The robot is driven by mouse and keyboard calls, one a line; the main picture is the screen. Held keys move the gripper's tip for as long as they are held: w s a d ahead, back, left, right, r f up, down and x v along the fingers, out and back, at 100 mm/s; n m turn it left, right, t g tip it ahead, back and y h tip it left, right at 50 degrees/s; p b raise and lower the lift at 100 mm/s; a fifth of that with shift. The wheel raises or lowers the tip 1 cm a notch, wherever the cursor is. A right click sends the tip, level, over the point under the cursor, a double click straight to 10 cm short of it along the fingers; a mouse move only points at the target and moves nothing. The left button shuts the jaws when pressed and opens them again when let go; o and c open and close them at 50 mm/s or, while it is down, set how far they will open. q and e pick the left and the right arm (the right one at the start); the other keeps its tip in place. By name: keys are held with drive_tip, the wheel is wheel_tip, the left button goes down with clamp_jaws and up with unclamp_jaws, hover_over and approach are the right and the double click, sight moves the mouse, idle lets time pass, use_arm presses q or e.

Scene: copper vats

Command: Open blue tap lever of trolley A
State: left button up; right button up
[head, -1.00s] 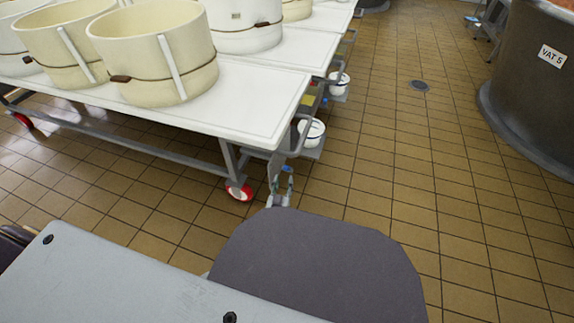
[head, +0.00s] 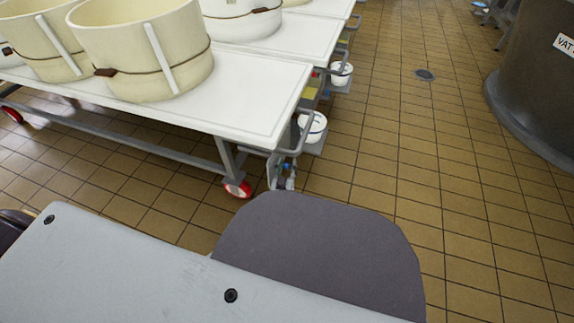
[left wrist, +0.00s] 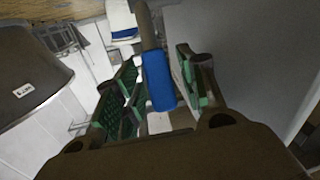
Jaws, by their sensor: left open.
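The blue tap lever (left wrist: 158,82) stands between the two fingers of my left gripper (left wrist: 154,84) in the left wrist view. The fingers, with green pads, are spread on either side of it, and a gap shows at the right finger. In the head view my left gripper (head: 283,176) is small, low at the corner of the nearest white-topped trolley (head: 262,88), and partly hidden behind my own arm. The lever cannot be made out clearly there. No letter is readable on the trolley. My right gripper does not show.
Cream moulds (head: 150,45) stand on the trolley top. A white bucket (head: 314,127) sits at its end, near a bent grey handle. A red-rimmed wheel (head: 238,189) is beside my gripper. A dark vat (head: 535,95) stands at right, with open tiled floor between.

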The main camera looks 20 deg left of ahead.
use_arm(q)
drive_tip(key=shift+c, duration=0.5)
clamp_jaws()
